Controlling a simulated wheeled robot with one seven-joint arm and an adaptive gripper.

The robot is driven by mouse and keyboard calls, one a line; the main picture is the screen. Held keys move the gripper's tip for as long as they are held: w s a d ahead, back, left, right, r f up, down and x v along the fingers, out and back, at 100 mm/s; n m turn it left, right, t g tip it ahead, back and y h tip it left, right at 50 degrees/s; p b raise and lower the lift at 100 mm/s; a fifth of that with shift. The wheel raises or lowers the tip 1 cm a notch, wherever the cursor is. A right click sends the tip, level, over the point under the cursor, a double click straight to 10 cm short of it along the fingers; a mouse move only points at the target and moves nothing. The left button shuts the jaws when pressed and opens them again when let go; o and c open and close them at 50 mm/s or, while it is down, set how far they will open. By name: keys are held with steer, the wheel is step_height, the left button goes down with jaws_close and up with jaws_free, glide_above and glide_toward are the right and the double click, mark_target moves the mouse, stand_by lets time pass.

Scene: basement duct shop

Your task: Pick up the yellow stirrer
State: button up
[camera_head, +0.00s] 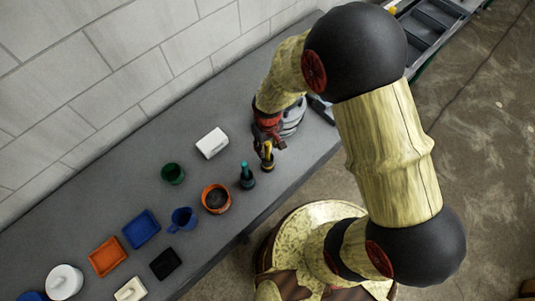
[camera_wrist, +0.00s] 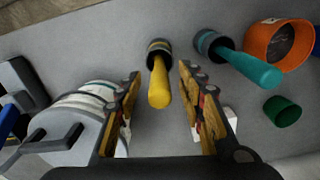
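The yellow stirrer (camera_wrist: 159,88) stands with its dark round head (camera_wrist: 159,49) down on the grey worktop, its thick yellow handle toward the wrist camera. In the head view the yellow stirrer (camera_head: 267,158) shows just below my gripper (camera_head: 267,143), near the worktop's front edge. In the wrist view my gripper (camera_wrist: 159,74) is open, with one finger on each side of the handle and a visible gap on both sides. Whether the fingers reach fully down around the handle is hard to tell.
A teal stirrer (camera_wrist: 250,68) and an orange pot (camera_wrist: 273,44) stand close by. A grey-white pot (camera_wrist: 72,130) is close on the other side. A green cup (camera_head: 173,173), white box (camera_head: 212,143), blue jug (camera_head: 183,218) and several trays lie farther left on the worktop (camera_head: 110,205).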

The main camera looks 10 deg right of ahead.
steer(key=c, duration=0.3)
jaws_close()
stand_by(0.4)
